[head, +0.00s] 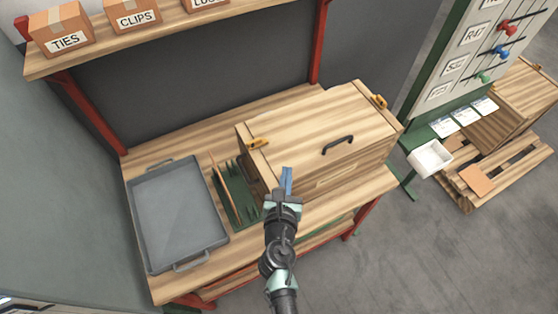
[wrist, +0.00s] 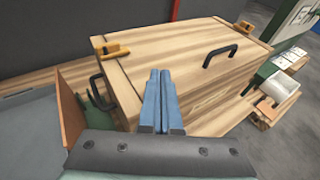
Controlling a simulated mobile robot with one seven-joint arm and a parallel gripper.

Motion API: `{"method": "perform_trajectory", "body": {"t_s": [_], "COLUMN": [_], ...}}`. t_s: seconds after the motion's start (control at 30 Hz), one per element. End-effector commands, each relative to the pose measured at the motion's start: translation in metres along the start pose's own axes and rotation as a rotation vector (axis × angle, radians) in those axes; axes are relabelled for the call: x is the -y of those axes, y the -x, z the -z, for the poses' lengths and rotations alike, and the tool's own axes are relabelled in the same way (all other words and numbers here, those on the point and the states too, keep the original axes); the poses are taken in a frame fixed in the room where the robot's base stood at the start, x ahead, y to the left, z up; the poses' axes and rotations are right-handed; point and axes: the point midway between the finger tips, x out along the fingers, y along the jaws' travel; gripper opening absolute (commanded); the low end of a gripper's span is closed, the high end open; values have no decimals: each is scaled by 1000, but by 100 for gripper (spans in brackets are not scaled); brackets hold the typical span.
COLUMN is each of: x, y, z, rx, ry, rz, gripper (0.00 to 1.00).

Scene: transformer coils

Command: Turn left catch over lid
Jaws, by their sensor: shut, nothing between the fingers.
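A wooden crate (head: 345,172) with a closed lid (head: 310,128) stands on the workbench. The left catch (head: 258,143) is a small yellow piece at the lid's left edge; it also shows in the wrist view (wrist: 113,51). A black handle (head: 338,145) is on the lid. My gripper (head: 287,172) has its blue fingers shut and empty. It is in front of the crate, to the right of the left catch and apart from it.
A grey tray (head: 178,213) lies on the workbench (head: 262,243) at the left. A green rack (head: 234,193) with a wooden divider stands between tray and crate. A shelf (head: 172,22) with labelled boxes runs above.

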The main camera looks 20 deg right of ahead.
Motion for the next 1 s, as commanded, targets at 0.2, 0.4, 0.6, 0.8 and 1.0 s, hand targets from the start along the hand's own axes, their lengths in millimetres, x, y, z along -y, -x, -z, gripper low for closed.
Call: {"method": "perform_trajectory", "body": {"t_s": [0.2,0.4,0.6,0.8,1.0], "x": [10,10,10,11,1], "y": [16,17,17,17,8], "z": [0,0,0,0,-33], "rx": [-1,0,0,0,56], "ry": [1,0,1,1,-140], "rz": [-1,-1,0,0,-11], "gripper": [0,0,0,0,0]}}
